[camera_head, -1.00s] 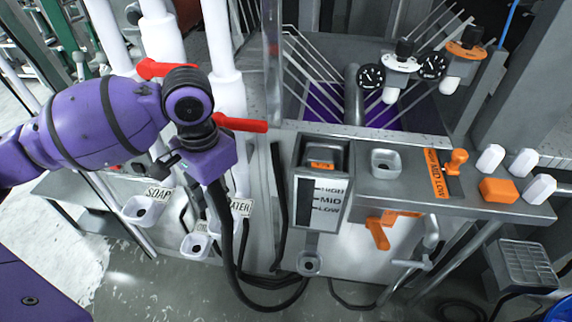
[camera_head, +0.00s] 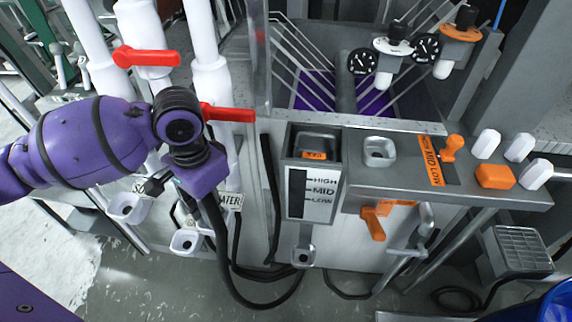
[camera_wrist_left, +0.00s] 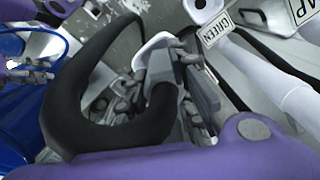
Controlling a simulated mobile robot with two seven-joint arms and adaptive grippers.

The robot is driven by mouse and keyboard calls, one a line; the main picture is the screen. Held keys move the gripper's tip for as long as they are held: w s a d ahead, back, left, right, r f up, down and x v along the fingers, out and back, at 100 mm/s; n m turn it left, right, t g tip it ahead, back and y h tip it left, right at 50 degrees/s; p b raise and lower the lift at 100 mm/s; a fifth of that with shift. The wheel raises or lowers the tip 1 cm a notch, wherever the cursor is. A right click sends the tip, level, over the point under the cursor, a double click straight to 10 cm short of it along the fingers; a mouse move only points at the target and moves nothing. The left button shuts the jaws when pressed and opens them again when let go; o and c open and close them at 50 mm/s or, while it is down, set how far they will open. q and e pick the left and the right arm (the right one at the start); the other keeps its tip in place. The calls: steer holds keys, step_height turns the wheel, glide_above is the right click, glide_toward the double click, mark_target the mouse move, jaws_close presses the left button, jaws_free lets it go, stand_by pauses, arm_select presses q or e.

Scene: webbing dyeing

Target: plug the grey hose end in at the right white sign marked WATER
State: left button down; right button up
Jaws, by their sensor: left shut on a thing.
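My left gripper (camera_head: 165,183) is in front of the lower machine wall in the head view, mostly hidden by its own wrist. In the left wrist view its fingers (camera_wrist_left: 180,88) are shut on the end of a black hose (camera_wrist_left: 75,85). The grey hose end is largely hidden between the fingers. The hose (camera_head: 226,272) hangs below the wrist and loops right in the head view. The white WATER sign (camera_head: 231,201) shows just right of the wrist, its left edge covered. I cannot tell whether the hose end touches a socket.
A partly covered SOAP sign (camera_head: 140,185) is left of the wrist. White cups (camera_head: 126,208) and (camera_head: 187,242) stick out low. Red valve handles (camera_head: 229,113) are close above the arm. A blue bin (camera_head: 558,300) stands right.

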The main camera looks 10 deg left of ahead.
arm_select(q)
steer(key=c, duration=1.5)
jaws_free()
steer(key=shift+c, duration=0.2)
steer(key=shift+o, duration=0.7)
step_height(320, 180, up, 12)
